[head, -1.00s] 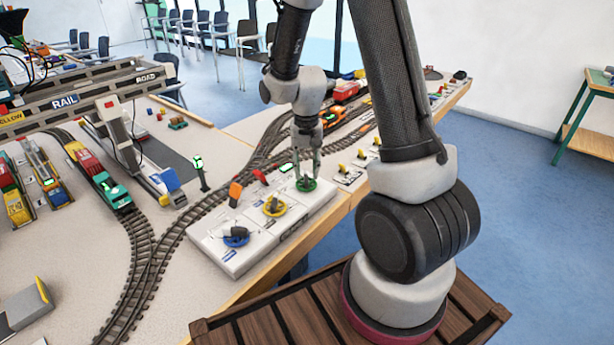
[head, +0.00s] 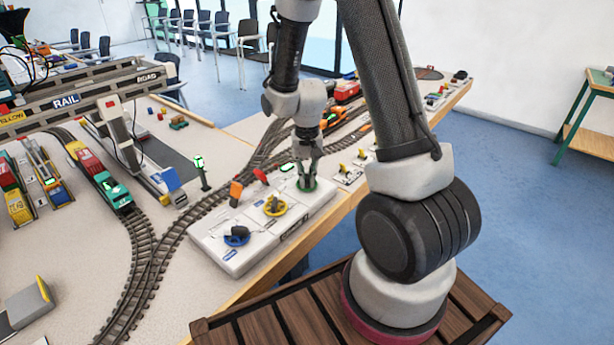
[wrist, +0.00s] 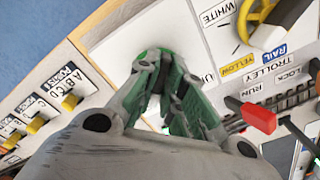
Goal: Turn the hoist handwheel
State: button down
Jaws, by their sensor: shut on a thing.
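A white control panel (head: 215,246) bears three handwheels in a row: blue (head: 236,240), yellow (head: 274,206) and green (head: 308,188). My gripper (head: 307,178) points down at the panel's far end and is shut on the green handwheel. In the wrist view the fingers (wrist: 165,85) close around its hub, and a bit of green rim (wrist: 148,53) shows behind them. The yellow handwheel (wrist: 262,12) stands beside a TROLLEY label. The label by the green handwheel is hidden, so I cannot read whether it says hoist.
A red lever (wrist: 257,116) stands close to my fingers, and an orange lever (head: 236,190) is farther along the panel. Small yellow switches (head: 345,170) sit to the right of the panel. Curved track (head: 150,240) and a toy train (head: 105,180) lie to the left.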

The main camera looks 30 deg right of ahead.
jog(key=n, duration=0.4)
jog(key=shift+d+n, duration=0.15)
jog(key=shift+n, duration=0.25)
jog(key=shift+d+n, duration=0.15)
jog(key=shift+n, duration=2.15)
jog(key=c, duration=1.5)
grip_release()
notch_tip(320, 180, up, 12)
